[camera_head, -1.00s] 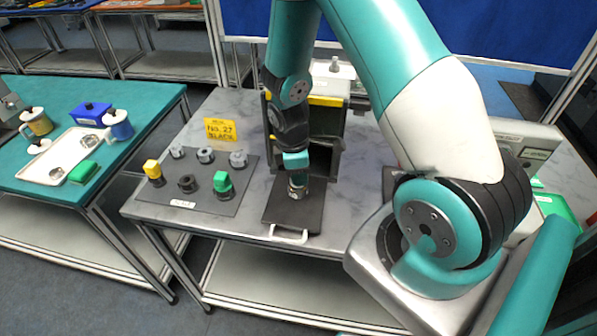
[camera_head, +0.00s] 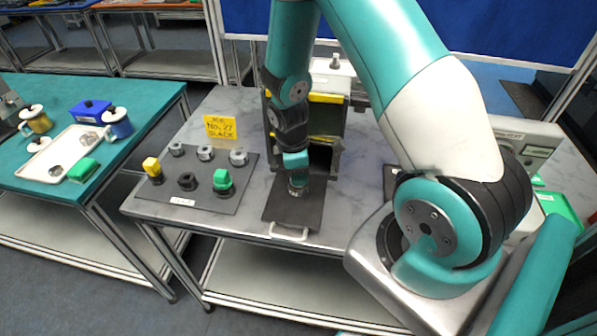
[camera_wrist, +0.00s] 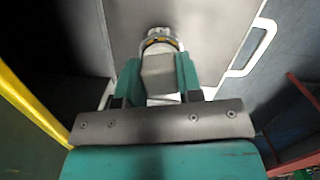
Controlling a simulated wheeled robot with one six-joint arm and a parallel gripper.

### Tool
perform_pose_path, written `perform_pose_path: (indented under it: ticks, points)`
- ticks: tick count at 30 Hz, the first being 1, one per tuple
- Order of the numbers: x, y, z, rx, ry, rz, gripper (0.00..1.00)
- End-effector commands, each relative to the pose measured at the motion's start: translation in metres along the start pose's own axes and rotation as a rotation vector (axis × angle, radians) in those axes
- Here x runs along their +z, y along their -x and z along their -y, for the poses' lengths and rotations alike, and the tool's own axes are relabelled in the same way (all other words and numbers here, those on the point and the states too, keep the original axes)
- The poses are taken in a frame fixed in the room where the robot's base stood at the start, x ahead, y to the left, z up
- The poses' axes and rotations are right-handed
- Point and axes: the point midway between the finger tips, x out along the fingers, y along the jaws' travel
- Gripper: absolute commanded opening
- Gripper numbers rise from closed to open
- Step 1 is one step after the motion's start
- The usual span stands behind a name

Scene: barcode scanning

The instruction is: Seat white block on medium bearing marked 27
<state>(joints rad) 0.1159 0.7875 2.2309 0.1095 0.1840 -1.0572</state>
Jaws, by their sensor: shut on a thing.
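In the wrist view my gripper (camera_wrist: 158,76) has its two teal fingers shut on a pale whitish block (camera_wrist: 160,82). A metal ring-shaped bearing (camera_wrist: 160,36) shows right beyond the block's end. In the head view my gripper (camera_head: 297,176) points down over the bearing (camera_head: 298,190), which stands on a dark plate with a white handle (camera_head: 275,213). The block is hidden by the fingers in the head view. I cannot tell whether block and bearing touch, and no number on the bearing is readable.
A dark board (camera_head: 228,204) to the left holds several bearings, two with yellow and green blocks. A yellow sign (camera_head: 219,128) reads No. 27 black. A teal table (camera_head: 160,95) is farther left.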

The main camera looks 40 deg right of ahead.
Motion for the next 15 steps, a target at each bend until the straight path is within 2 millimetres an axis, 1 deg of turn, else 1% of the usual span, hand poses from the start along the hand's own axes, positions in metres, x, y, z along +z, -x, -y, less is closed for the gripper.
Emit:
perform_pose_path:
  ticks: [8,9,11,12,15]
  points:
    - [-0.0005,-0.0068,-0.0002,0.000,0.000,0.000,0.05]
    - [-0.0004,-0.0058,-0.0003,0.000,0.000,0.000,0.40]
    - [-0.0004,-0.0056,-0.0003,0.000,0.000,0.000,0.54]
    - [-0.0004,-0.0056,-0.0002,0.000,0.000,0.000,0.63]
    - [-0.0004,-0.0056,-0.0002,0.000,0.000,0.000,0.63]
